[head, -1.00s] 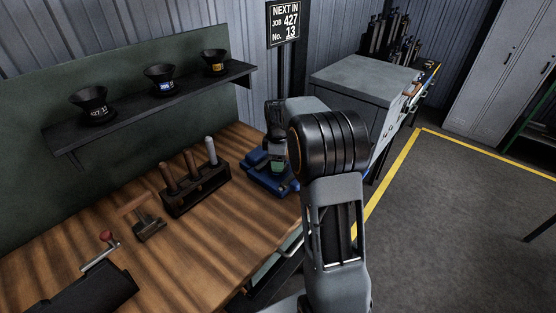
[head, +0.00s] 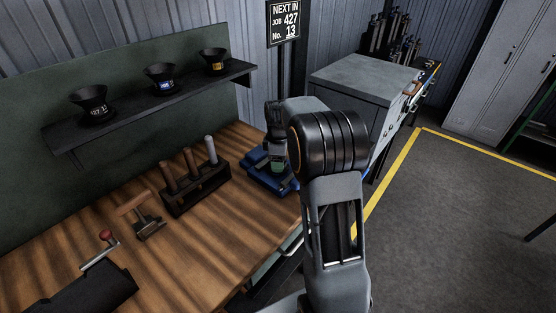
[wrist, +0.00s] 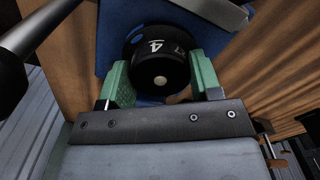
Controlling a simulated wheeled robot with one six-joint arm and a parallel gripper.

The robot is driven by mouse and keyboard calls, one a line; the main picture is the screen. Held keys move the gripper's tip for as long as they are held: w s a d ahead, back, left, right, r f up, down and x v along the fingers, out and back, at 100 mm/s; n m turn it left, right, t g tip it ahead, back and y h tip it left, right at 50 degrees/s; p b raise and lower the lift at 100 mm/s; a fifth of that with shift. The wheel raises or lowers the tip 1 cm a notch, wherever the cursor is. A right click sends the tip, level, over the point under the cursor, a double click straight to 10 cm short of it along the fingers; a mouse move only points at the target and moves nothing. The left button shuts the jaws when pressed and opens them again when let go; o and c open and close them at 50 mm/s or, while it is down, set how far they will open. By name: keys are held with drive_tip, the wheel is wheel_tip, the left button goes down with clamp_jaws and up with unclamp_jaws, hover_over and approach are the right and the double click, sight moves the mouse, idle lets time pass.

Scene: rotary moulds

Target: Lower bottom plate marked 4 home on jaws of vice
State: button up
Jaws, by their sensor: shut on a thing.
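The bottom plate (wrist: 163,62) is a dark round piece with a white 4 on it and a pale round spot in its middle, seen in the wrist view. My gripper (wrist: 163,80) is shut on it, with one green finger on each side. The blue vice (wrist: 112,30) lies beyond the plate in the wrist view. In the head view the blue vice (head: 262,177) stands at the bench's far right end, with my gripper (head: 277,167) just above it. My arm hides part of the vice there, and I cannot tell whether the plate touches the jaws.
A wooden bench (head: 200,245) carries a tool rack (head: 195,187) with several handles, left of the vice. A wooden-handled tool (head: 142,215) lies nearer. A shelf (head: 150,105) holds 3 black funnel-shaped pieces. A grey cabinet (head: 350,85) stands behind on the right.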

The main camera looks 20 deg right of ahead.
drive_tip(key=shift+f, duration=0.4)
idle(0.3)
drive_tip(key=o, duration=0.9)
drive_tip(key=shift+o, duration=1.4)
drive_tip(key=shift+f, duration=0.1)
wheel_tip(320, 180, up, 14)
